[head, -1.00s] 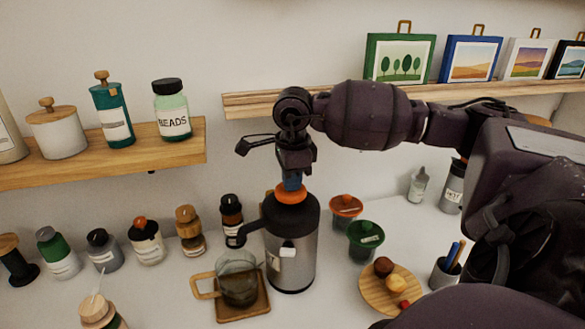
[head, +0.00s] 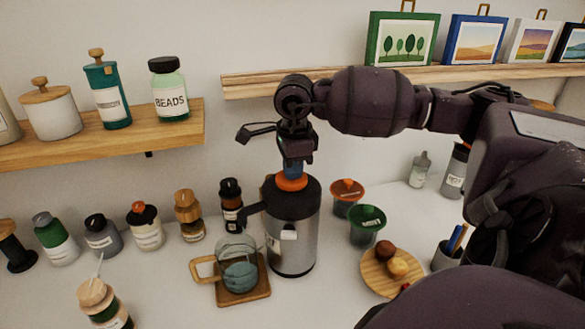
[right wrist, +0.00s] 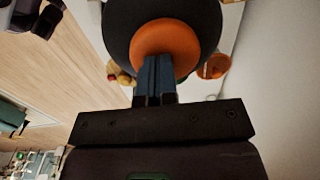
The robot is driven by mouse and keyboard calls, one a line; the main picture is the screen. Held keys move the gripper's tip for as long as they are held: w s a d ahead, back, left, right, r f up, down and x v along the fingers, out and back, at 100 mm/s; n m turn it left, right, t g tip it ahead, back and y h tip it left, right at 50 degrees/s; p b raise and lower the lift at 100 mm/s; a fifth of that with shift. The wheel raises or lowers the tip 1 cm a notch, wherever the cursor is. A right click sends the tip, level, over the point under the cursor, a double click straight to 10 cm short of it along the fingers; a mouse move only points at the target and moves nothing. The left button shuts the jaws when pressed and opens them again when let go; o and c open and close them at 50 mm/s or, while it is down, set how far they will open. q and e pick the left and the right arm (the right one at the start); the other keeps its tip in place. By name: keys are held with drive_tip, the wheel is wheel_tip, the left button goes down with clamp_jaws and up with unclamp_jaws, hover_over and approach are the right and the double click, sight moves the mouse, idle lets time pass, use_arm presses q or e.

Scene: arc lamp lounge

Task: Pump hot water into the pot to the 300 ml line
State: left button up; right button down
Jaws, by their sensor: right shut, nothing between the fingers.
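The steel pump flask (head: 290,235) with a dark lid and spout stands on the white counter in the head view. Its orange pump knob (head: 291,183) sits low on the lid. My right gripper (head: 293,170) is shut and empty, pointing down with its blue fingertips against the knob. In the right wrist view the fingertips (right wrist: 157,75) overlap the orange knob (right wrist: 165,40). The glass pot (head: 238,250) with a wooden handle stands on a wooden trivet (head: 262,291), left of the flask near its spout. Bluish water shows in it; the 300 ml line is not readable. My left gripper is out of view.
Several jars, such as the green-capped one (head: 55,240), line the counter at left. Cups with an orange lid (head: 346,189) and a green lid (head: 366,216) stand right of the flask, near a wooden plate (head: 374,276). Wall shelves (head: 185,125) hang above.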

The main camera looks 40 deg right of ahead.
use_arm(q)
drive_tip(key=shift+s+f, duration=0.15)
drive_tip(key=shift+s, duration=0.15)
use_arm(e)
drive_tip(key=shift+s+a+f, duration=0.1)
drive_tip(key=shift+s+f, duration=0.05)
drive_tip(key=shift+f, duration=0.2)
wheel_tip(320, 180, up, 5)
drive_tip(key=shift+r+p, duration=0.15)
drive_tip(key=shift+p, duration=0.95)
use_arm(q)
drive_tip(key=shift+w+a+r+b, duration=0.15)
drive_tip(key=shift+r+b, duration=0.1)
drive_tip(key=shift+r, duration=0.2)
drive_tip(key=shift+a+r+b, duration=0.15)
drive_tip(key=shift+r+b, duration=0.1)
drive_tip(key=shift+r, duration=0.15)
use_arm(e)
wheel_tip(320, 180, up, 9)
drive_tip(key=shift+s+r, duration=0.2)
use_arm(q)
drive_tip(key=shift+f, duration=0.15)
use_arm(e)
drive_tip(key=shift+a, duration=0.1)
